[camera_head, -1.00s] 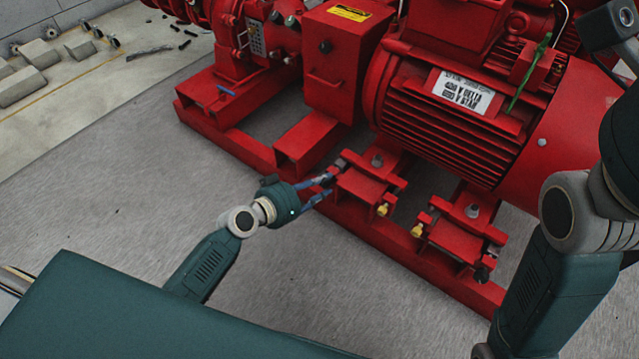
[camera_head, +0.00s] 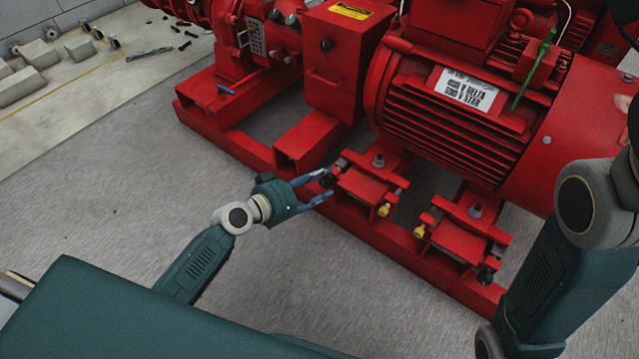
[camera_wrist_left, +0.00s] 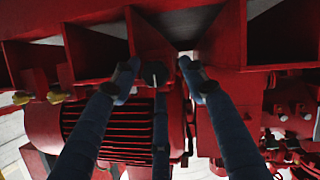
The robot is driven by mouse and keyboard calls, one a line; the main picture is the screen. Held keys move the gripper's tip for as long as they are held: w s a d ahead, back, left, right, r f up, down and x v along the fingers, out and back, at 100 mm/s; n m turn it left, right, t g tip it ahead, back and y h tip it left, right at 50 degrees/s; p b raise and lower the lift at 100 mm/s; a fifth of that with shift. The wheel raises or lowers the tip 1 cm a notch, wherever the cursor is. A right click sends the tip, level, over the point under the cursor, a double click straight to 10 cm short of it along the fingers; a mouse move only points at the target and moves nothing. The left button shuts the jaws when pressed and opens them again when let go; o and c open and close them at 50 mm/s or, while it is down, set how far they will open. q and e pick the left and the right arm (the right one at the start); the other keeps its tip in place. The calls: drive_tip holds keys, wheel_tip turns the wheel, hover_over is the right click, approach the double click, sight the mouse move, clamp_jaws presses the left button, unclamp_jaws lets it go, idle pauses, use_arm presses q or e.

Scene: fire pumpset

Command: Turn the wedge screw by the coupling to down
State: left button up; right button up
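The wedge screw by the coupling (camera_head: 327,181) is a small dark knob at the near left end of the left red motor foot block (camera_head: 362,187). It also shows as a dark round head in the left wrist view (camera_wrist_left: 155,73). My left gripper (camera_head: 327,183) is open, with blue fingers spread on either side of the screw. In the left wrist view my fingertips (camera_wrist_left: 159,72) stand apart from the head, with a third finger below it. I cannot tell the screw's turned position. My right arm shows at the right, but its gripper is out of view.
The red base rail (camera_head: 405,240) runs close beside the left hand. A second foot block (camera_head: 465,235) with a dark screw lies to the right. Yellow-tipped bolts (camera_head: 384,210) sit between the blocks. The large red motor (camera_head: 450,120) stands above. Grey floor is clear in front.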

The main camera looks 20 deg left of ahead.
use_arm(q)
drive_tip(key=shift+s, duration=0.1)
drive_tip(key=shift+s+a, duration=0.15)
drive_tip(key=shift+s, duration=0.15)
drive_tip(key=v, duration=1.1)
drive_tip(key=shift+r, duration=0.15)
